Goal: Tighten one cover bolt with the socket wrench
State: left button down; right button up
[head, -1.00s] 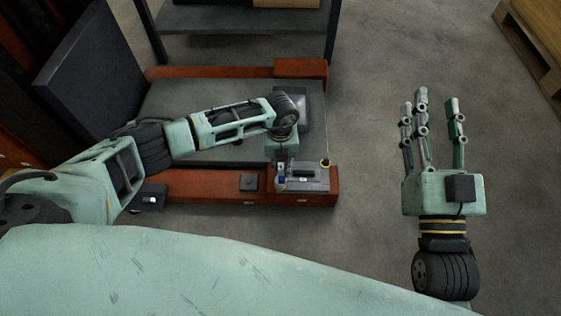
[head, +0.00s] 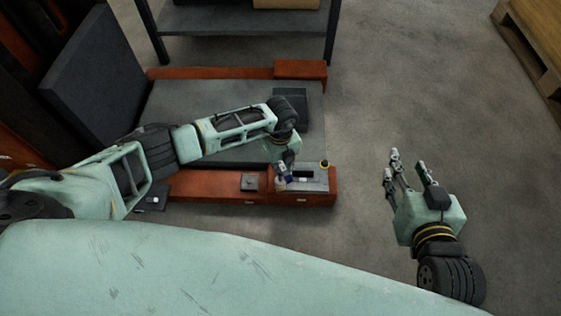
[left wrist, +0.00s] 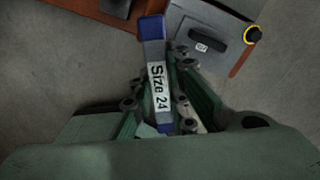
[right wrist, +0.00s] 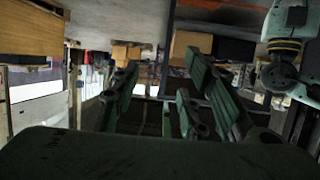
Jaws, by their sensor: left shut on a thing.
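My left gripper (head: 284,181) is shut on a grey bar-shaped tool with blue ends, labelled "Size 24" (left wrist: 157,80), perhaps the socket wrench. The tool lies lengthwise between the fingers in the left wrist view. In the head view the gripper is at the left side of a grey box (head: 313,181) with a dark slot; I cannot tell whether they touch. A yellow-ringed black knob (head: 324,164) is at the box's far right corner and also shows in the left wrist view (left wrist: 252,35). My right gripper (head: 402,168) is open and empty over the floor. I cannot make out a cover bolt.
The grey box sits on an orange-red base (head: 318,200) beside a grey platform (head: 225,95). A small dark square piece (head: 249,182) lies left of it. A dark shelf frame (head: 240,20) stands behind and a wooden pallet (head: 535,50) far right. The floor between is clear.

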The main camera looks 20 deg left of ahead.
pick_arm(q)
jog(key=n+p, duration=0.1)
jog(key=n, duration=0.2)
jog(key=shift+r+p, duration=0.1)
jog(key=shift+p, duration=0.3)
jog(key=n+p, duration=0.2)
jog(key=n, duration=0.1)
jog(key=shift+r+n, duration=0.1)
jog(key=shift+n, duration=0.3)
jog(key=shift+n+p, duration=0.75)
jog(key=shift+n, duration=0.15)
pick_arm(e)
jog(key=s+d+f+g+h, duration=0.1)
jog(key=s+d+f+g, duration=0.3)
jog(key=s, duration=0.4)
jog(key=s+d+f+g+h, duration=0.2)
jog(key=s+f+g, duration=0.35)
jog(key=s, duration=0.25)
pick_arm(q)
jog(key=shift+n+p, duration=0.5)
jog(key=shift+n, duration=0.4)
jog(key=n+p, duration=0.3)
jog(key=n, duration=0.4)
jog(key=shift+n, duration=0.5)
pick_arm(e)
notch_tip(320, 180, down, 13)
jog(key=g, duration=0.1)
jog(key=shift+w+a+f+m, duration=0.15)
jog(key=shift+w+a+m, duration=0.15)
jog(key=shift+w+a, duration=0.1)
